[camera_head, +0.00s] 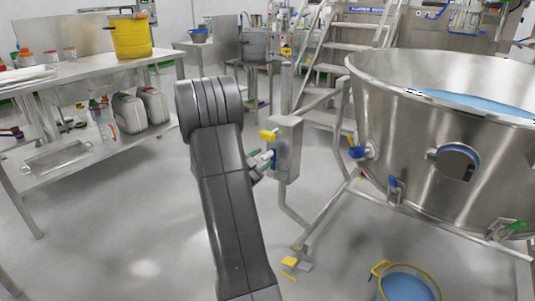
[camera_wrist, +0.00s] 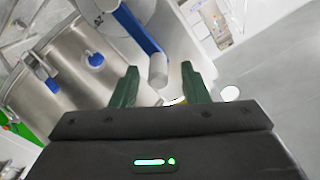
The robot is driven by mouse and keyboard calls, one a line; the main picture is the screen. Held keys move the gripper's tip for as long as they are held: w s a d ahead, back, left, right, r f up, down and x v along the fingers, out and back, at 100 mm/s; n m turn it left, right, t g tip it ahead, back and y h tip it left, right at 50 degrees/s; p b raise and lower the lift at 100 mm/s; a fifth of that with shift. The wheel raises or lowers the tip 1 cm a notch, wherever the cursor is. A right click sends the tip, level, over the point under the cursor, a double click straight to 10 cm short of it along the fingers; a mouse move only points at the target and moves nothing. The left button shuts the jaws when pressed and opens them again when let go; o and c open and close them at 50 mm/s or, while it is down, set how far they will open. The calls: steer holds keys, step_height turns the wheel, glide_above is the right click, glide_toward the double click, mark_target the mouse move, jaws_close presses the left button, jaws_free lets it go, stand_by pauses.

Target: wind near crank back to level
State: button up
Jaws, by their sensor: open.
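The near crank has a blue arm (camera_wrist: 143,32) and a pale grey cylindrical grip (camera_wrist: 157,70). In the head view it shows small and partly hidden beside a steel box (camera_head: 287,150) on a post. My gripper (camera_wrist: 160,68) has dark green fingers, spread apart. The grip lies between the fingertips in the wrist view, with gaps on both sides; I cannot tell how deep it sits. In the head view my gripper (camera_head: 261,160) is mostly hidden behind my arm. The large steel bowl (camera_head: 400,120) stands right of the box, tilted, with blue contents (camera_head: 475,102).
A yellow piece (camera_head: 268,134) sticks out of the steel box close above my gripper. A yellow-rimmed tub (camera_head: 379,270) with blue contents stands on the floor below the bowl. A steel bench (camera_head: 85,75) with a yellow bucket (camera_head: 131,36) is at left.

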mark_target(273, 153)
steer(key=p+v, duration=0.1)
steer(key=v, duration=0.8)
steer(key=shift+a, duration=0.15)
steer(key=shift+s, duration=0.1)
steer(key=b+x, duration=0.2)
steer(key=x, duration=1.1)
steer(key=shift+w+d, duration=0.25)
steer(key=shift+d, duration=0.1)
steer(key=shift+d+f+b, duration=0.15)
steer(key=shift+d+b, duration=0.05)
steer(key=shift+b, duration=0.35)
steer(key=shift+s+d+b, duration=0.25)
steer(key=shift+s+b, duration=0.05)
steer(key=shift+b, duration=0.05)
